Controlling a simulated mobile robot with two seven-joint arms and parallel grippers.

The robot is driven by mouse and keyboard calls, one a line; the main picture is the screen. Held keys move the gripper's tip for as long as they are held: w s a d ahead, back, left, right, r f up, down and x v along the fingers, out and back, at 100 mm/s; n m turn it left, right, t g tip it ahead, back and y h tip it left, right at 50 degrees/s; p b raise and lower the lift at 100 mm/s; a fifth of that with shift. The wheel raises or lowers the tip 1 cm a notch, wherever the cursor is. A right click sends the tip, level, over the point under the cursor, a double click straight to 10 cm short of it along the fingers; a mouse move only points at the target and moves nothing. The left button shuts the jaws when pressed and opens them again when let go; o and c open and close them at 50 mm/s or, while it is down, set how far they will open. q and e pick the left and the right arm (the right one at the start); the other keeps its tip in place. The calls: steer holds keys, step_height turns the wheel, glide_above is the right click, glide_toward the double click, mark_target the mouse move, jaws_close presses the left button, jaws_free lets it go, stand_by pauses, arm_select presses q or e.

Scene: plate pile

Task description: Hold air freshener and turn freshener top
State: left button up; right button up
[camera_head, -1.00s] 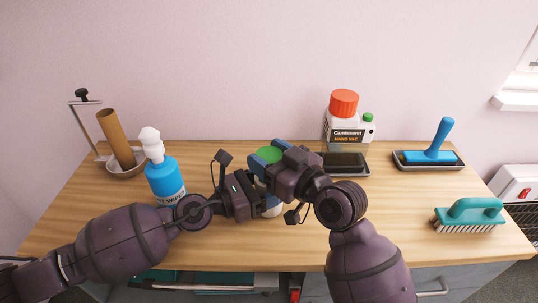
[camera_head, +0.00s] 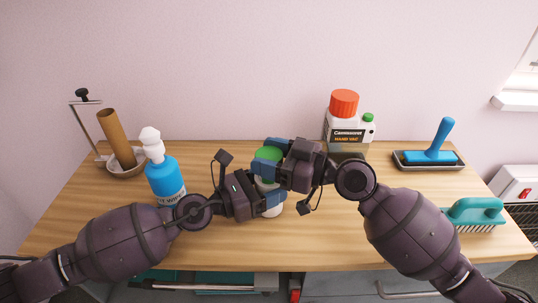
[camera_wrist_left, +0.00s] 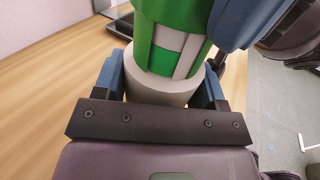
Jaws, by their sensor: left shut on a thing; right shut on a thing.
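The air freshener stands upright near the middle of the table, with a green top (camera_head: 269,154) and a pale body whose lower end (camera_head: 272,211) shows below my grippers. In the left wrist view its green-and-white upper part (camera_wrist_left: 170,45) sits above the pale grey lower body (camera_wrist_left: 160,90). My left gripper (camera_head: 264,191) is shut on the lower body, with blue fingers on both sides in the left wrist view (camera_wrist_left: 160,85). My right gripper (camera_head: 268,160) is shut on the green top from the right. The grippers hide much of the freshener's middle.
A blue pump bottle (camera_head: 165,181) stands left of my left gripper, with a cardboard tube (camera_head: 117,138) behind it. A white bottle with a red cap (camera_head: 344,104) stands behind my right arm. A blue-handled roller (camera_head: 432,150) and a teal brush (camera_head: 473,212) are at right.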

mark_target(282, 154)
steer(key=shift+f+n+g+y, duration=0.1)
steer(key=shift+n+g+y, duration=0.2)
steer(key=shift+n+g, duration=0.9)
steer(key=shift+n+g+y, duration=0.3)
steer(key=shift+n+g, duration=0.4)
steer(key=shift+g, duration=1)
steer(key=shift+n+g+h, duration=0.3)
steer(key=shift+n+g, duration=1.3)
steer(key=shift+g, duration=1)
steer(key=o, duration=0.9)
steer(key=shift+o, duration=0.2)
steer(key=shift+d, duration=0.1)
steer(key=shift+v, duration=3.7)
steer(key=shift+w, duration=0.1)
arm_select(q)
steer(key=o, duration=1.1)
